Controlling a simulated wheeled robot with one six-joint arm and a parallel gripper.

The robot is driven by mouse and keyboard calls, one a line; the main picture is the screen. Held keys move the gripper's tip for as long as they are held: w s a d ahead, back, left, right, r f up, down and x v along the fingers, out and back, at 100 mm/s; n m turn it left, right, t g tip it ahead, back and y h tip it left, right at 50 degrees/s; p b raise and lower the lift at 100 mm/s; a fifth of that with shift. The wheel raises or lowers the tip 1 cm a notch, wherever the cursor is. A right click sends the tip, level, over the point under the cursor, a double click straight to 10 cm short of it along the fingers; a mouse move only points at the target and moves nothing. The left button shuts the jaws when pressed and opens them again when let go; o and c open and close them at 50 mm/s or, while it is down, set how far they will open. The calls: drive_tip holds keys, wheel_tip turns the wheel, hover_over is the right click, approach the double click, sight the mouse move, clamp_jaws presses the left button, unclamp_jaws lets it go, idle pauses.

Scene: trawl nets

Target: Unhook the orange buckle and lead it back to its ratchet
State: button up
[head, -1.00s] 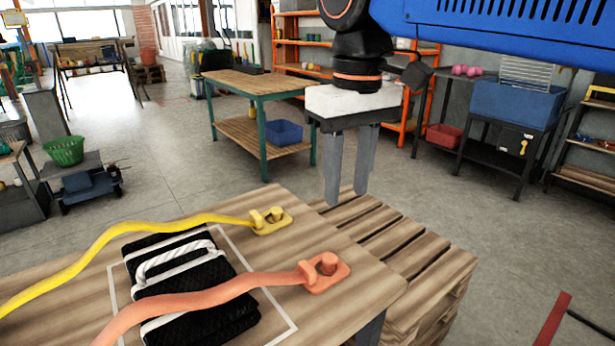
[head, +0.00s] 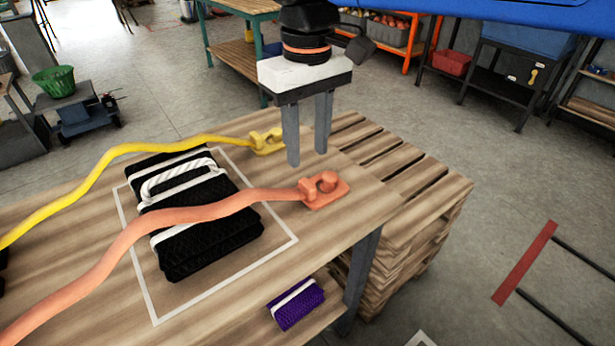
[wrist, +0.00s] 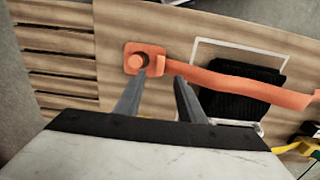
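The orange buckle (head: 325,187) sits at the end of an orange strap (head: 190,214), on an orange anchor plate near the table's right edge. It also shows in the wrist view (wrist: 140,61), just beyond my fingertips. The orange strap runs left over a black net bundle (head: 205,238) with white bands. My gripper (head: 308,145) is open and empty, pointing down, above the table and behind the orange buckle in the head view. The ratchet is not clearly seen; the strap leaves the head view at the lower left.
A yellow strap (head: 120,150) runs to a yellow anchor (head: 267,142) at the back, close to my gripper. Pallets (head: 420,190) are stacked right of the table. A purple bundle (head: 296,303) lies on a lower shelf. A white outline (head: 291,244) surrounds the bundle.

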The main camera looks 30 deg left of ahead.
sight(308, 183)
wheel_tip(308, 183, down, 8)
drive_tip(key=shift+f, duration=0.15)
idle(0.3)
clamp_jaws()
drive_tip(key=shift+w+d, duration=0.2)
drive_tip(key=shift+w, duration=0.25)
drive_tip(key=shift+r, duration=0.75)
idle(0.7)
drive_tip(key=shift+r, duration=2.35)
drive_tip(key=shift+d, duration=0.1)
